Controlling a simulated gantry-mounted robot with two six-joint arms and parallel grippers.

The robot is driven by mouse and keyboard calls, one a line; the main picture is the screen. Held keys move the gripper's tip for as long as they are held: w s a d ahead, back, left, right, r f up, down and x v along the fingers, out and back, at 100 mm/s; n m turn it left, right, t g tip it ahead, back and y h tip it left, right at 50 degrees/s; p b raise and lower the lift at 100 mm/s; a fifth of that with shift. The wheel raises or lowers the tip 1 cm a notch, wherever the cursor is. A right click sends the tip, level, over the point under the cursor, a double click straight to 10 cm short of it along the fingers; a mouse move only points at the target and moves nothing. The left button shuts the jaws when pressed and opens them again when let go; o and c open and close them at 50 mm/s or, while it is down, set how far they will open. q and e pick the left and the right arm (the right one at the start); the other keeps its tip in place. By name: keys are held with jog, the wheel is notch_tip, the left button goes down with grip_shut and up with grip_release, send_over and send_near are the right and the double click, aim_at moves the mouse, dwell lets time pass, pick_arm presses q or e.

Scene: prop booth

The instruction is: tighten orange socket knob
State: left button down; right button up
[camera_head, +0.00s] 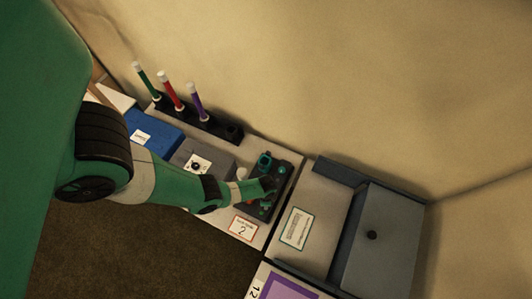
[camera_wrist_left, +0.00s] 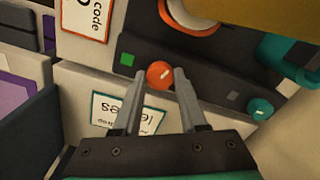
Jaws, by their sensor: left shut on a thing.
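The orange knob (camera_wrist_left: 160,74) sits on a dark panel (camera_wrist_left: 215,84) in the left wrist view, with a pale mark on its face. My left gripper (camera_wrist_left: 160,78) is shut on the knob, one finger on each side. In the head view my left gripper (camera_head: 267,188) is low over the dark panel (camera_head: 286,172), and the orange knob cannot be made out there. A larger orange ring (camera_wrist_left: 190,18) is on the same panel, partly cut off by the picture edge. My right gripper is not in view.
A rack with several coloured tubes (camera_head: 171,90), a blue box (camera_head: 155,131) and a grey box (camera_head: 207,154) stand behind. A grey drawer cabinet (camera_head: 378,225) is at right.

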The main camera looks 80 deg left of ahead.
pick_arm(q)
jog(key=shift+c, duration=2.2)
grip_release()
